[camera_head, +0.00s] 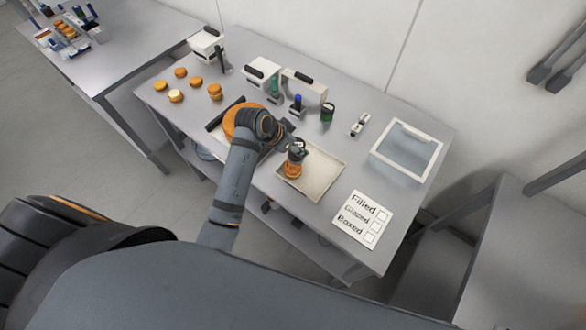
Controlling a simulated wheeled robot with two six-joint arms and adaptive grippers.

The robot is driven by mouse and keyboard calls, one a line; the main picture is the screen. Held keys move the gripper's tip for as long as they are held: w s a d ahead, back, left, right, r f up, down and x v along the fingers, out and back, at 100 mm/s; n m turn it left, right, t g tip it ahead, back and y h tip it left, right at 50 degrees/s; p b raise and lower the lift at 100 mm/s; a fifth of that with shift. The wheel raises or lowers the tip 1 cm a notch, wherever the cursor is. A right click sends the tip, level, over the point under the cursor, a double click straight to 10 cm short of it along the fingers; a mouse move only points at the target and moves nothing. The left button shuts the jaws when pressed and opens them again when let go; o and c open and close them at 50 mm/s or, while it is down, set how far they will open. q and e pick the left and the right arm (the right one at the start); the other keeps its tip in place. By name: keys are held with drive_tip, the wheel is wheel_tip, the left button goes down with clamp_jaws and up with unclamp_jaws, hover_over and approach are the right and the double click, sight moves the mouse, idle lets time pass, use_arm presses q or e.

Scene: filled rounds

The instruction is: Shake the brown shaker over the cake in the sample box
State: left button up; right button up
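My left gripper (285,145) is over the work table, at the end of the grey arm that reaches in left of centre. It seems shut on the brown shaker (296,153), a small dark brown piece at its fingers. Directly below is an orange-brown cake (292,170), partly covered by the shaker. The cake sits in a shallow beige box (318,187), which I take to be the sample box. Shaker and cake overlap in the picture, so the gap between them is unclear. My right gripper is not in view.
Behind stand a green bottle (274,86), a blue-topped bottle (297,106) and a dark green jar (327,113). A clear-topped container (406,151) and a checklist card (361,221) lie right. Several small cakes are at left.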

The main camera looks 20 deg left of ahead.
use_arm(q)
drive_tip(key=shift+r, duration=0.1)
idle(0.4)
drive_tip(key=shift+r, duration=2.4)
drive_tip(key=shift+a, duration=0.1)
